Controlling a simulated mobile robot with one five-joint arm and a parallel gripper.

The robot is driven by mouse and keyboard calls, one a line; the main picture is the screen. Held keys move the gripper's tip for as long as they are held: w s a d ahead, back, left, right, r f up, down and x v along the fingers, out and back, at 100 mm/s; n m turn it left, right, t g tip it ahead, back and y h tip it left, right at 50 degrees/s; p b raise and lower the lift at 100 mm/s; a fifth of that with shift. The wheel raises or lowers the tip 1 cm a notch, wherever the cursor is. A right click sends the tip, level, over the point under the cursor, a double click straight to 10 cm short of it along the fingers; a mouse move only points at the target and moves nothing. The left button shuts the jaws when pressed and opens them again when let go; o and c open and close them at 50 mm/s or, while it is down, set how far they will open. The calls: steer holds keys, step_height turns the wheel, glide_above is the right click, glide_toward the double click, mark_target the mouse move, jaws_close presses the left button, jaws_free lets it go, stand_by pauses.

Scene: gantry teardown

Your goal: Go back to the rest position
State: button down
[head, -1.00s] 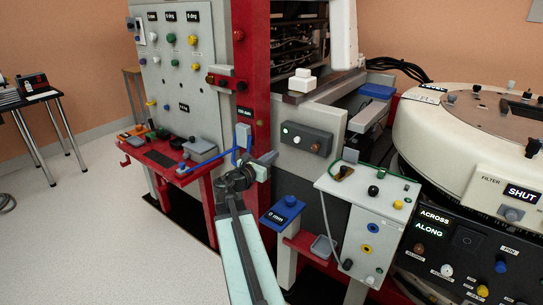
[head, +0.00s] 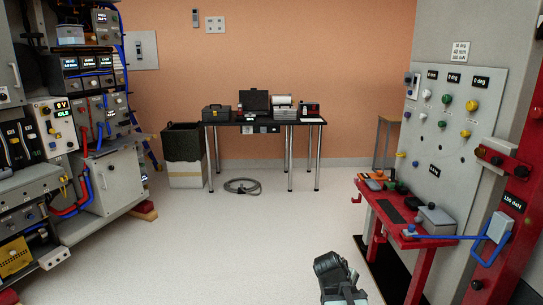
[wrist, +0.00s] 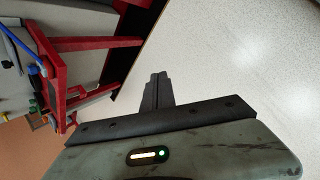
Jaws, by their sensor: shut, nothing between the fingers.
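My gripper (head: 338,272) shows at the bottom of the head view, right of centre, over the pale floor. Its dark fingers also show in the wrist view (wrist: 157,88), pressed together with nothing between them. It touches nothing that I can see. The rest of my arm is mostly below the edge of the head view.
A red bench (head: 400,236) with a grey control panel (head: 440,140) stands close on the right. A black table (head: 264,121) with cases is at the back wall. Cabinets (head: 110,178) line the left. A cable coil (head: 241,186) lies on the floor; the middle floor is clear.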

steer(key=s+a+f+m+g+y, duration=0.2)
steer(key=s+a+m+y, duration=0.15)
steer(key=a, duration=0.25)
steer(key=s+a+f+m+g+y, duration=0.1)
steer(key=s+a+f+m+y, duration=0.15)
steer(key=a+m, duration=0.3)
step_height(320, 180, up, 28)
steer(key=p, duration=2.7)
steer(key=shift+s+a+r+m, duration=0.2)
steer(key=shift+s+a+m, duration=0.1)
steer(key=shift+m, duration=0.1)
steer(key=shift+f, duration=0.1)
